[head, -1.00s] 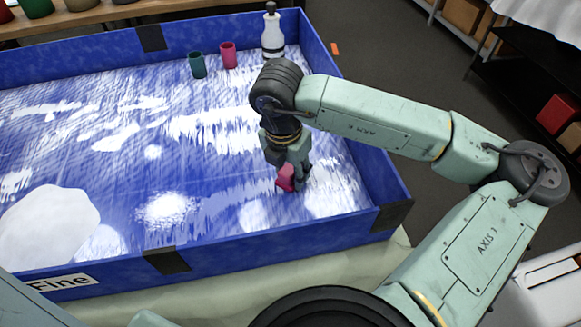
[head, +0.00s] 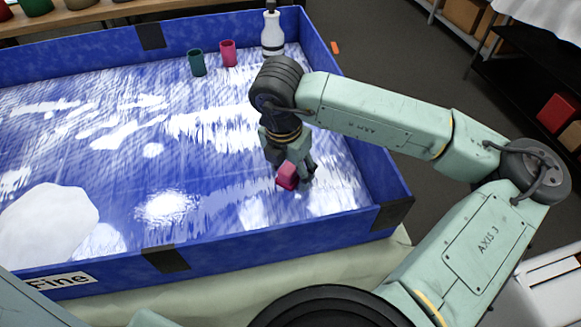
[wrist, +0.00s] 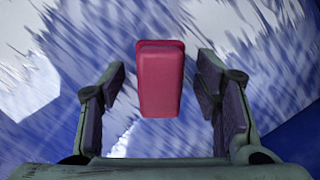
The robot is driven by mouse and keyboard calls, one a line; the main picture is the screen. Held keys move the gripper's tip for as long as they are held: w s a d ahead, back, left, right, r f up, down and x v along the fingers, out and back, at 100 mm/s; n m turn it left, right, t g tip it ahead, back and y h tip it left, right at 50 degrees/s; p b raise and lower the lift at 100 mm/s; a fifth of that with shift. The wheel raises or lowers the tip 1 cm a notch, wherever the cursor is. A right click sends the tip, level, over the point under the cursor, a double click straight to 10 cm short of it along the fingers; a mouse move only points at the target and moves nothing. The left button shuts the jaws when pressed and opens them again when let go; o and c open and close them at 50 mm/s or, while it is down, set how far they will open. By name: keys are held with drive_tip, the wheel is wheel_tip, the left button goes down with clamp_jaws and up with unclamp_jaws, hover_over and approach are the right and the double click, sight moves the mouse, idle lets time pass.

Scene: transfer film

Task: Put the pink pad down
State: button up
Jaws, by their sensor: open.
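The pink pad (head: 287,176) is a small block at the right front part of the blue tray (head: 215,235). In the wrist view the pink pad (wrist: 160,80) shows between my two fingers, with a clear gap on each side. My gripper (head: 290,165) is open and points down over the tray by the pad. In the wrist view the fingers of my gripper (wrist: 162,95) stand wide apart and touch nothing. The pad's underside is hidden, so I cannot tell exactly how it rests.
A teal cup (head: 197,63), a pink cup (head: 228,53) and a white bottle (head: 272,35) stand at the tray's back right. A white patch (head: 45,225) lies at the front left. The tray's raised right wall (head: 365,150) is close to my gripper. The tray's middle is clear of objects.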

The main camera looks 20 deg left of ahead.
sight(285, 171)
wheel_tip(285, 171, up, 12)
drive_tip(key=s+b, duration=0.1)
drive_tip(key=shift+s+a, duration=0.15)
drive_tip(key=shift+s, duration=0.25)
idle(0.3)
